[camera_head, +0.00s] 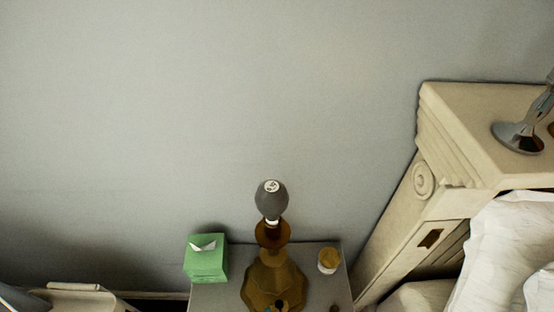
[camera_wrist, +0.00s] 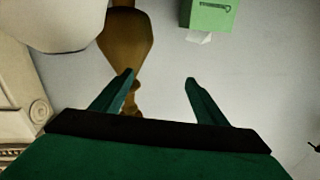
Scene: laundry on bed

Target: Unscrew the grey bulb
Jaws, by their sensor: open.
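The grey bulb (camera_head: 271,200) stands upright in the top of a brown-gold lamp (camera_head: 271,275) in the head view. It has a pale round mark on its top and a light collar at its base. My gripper (camera_wrist: 159,82) is open, with two green fingers apart and nothing between them in the wrist view. The brown lamp (camera_wrist: 126,45) shows beyond the left finger, and its narrow part passes behind that finger. The bulb cannot be made out in the wrist view. My gripper is not seen in the head view.
The lamp stands on a small grey table (camera_head: 215,296) between a green tissue box (camera_head: 206,262) and a small yellow-topped jar (camera_head: 328,260). A pale carved headboard (camera_head: 455,130) and white bedding (camera_head: 510,240) are at right. The wall behind is bare.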

